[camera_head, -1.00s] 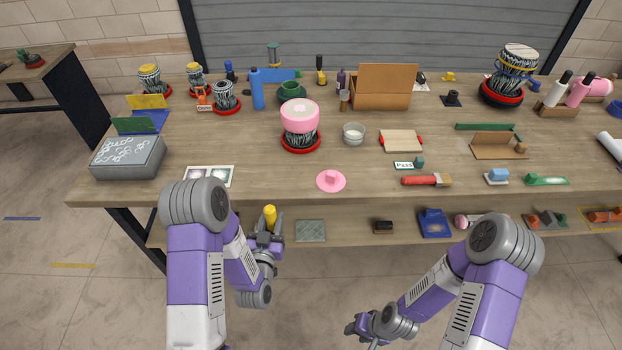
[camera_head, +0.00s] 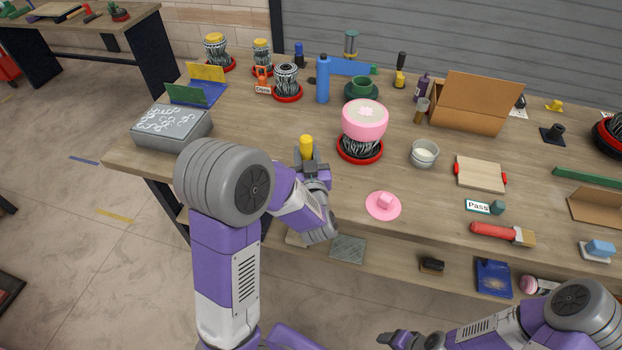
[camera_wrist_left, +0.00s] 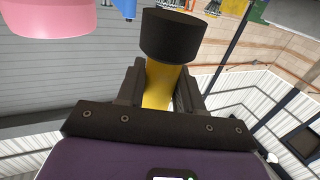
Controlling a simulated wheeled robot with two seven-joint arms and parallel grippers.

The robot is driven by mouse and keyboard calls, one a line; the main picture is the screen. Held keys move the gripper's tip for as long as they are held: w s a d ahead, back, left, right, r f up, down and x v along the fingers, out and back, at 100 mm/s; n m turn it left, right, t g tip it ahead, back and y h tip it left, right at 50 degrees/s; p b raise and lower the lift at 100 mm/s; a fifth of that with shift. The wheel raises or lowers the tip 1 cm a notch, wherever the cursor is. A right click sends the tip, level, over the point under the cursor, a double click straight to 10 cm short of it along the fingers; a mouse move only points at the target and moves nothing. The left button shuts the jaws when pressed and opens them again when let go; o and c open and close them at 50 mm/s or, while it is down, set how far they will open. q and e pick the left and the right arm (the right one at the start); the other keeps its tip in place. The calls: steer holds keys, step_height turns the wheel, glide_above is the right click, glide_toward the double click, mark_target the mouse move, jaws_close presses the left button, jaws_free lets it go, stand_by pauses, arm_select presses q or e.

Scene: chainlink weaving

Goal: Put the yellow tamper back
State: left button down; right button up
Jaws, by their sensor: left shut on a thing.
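The yellow tamper (camera_head: 306,147) is held in my left gripper (camera_head: 309,162), its yellow part pointing up. In the left wrist view the tamper (camera_wrist_left: 157,86) shows a yellow shaft between the two fingers and a wide black end beyond them. My left gripper (camera_wrist_left: 160,92) is shut on it. In the head view it appears over the front part of the workbench, left of the pink-topped drum. The tamper's black end is hidden there. My right gripper (camera_head: 396,338) is low at the bottom edge, in front of the bench; its fingers are too unclear to read.
The pink-topped drum (camera_head: 364,120) stands on a red ring just right of the left gripper. A blue bottle (camera_head: 323,80) and a striped drum (camera_head: 286,80) stand behind it. A grey box (camera_head: 170,125) sits at the bench's left end. A pink disc (camera_head: 383,206) lies near the front edge.

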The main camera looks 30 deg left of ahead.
arm_select(q)
steer(key=f, duration=0.3)
steer(key=shift+s+f+b, duration=0.1)
steer(key=shift+s+b, duration=0.15)
steer(key=shift+b, duration=0.1)
step_height(320, 180, down, 4)
steer(key=shift+f+b, duration=0.15)
steer(key=shift+b, duration=0.55)
steer(key=shift+w, duration=0.1)
steer(key=c, duration=0.7)
jaws_free()
steer(key=shift+f, duration=0.15)
steer(key=shift+c, duration=0.2)
